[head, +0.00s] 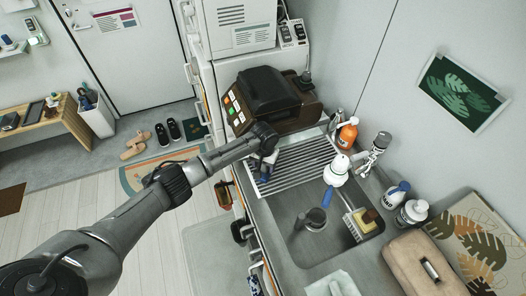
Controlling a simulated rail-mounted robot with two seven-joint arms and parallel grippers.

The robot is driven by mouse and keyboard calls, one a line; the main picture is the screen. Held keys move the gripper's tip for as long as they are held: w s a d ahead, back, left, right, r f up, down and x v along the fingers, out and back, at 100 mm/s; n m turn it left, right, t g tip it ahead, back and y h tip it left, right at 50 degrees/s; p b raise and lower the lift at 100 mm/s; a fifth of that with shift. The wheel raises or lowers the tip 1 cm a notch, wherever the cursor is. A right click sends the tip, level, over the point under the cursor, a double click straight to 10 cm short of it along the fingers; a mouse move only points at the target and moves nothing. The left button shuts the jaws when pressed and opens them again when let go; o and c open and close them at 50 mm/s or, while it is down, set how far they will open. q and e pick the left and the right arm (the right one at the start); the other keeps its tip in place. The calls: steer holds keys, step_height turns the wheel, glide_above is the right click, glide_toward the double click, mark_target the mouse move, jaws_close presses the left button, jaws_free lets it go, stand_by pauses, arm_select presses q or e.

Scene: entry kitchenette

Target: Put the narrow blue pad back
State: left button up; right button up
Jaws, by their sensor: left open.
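My left gripper (267,172) is over the left part of the ribbed drying rack (303,163), close to the counter's front edge. It points down and is open. A small bluish patch shows right at its fingers; I cannot tell whether this is part of the gripper or a pad beneath it. A narrow blue piece (326,197) shows at the sink's back-left edge, below a white bottle (337,170); I cannot tell if it is the pad or a handle. My right gripper is not in view.
The sink (300,245) holds a dark round item (315,218) and a brush with a yellow sponge (367,216). A black-lidded appliance (268,92) stands behind the rack. An orange bottle (347,132) and a tap (377,148) stand along the wall. A beige case (425,265) sits on the right.

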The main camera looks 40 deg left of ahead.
arm_select(q)
step_height(320, 180, up, 14)
steer(key=b, duration=0.1)
steer(key=shift+s+a+f, duration=0.15)
steer(key=shift+s+a, duration=0.1)
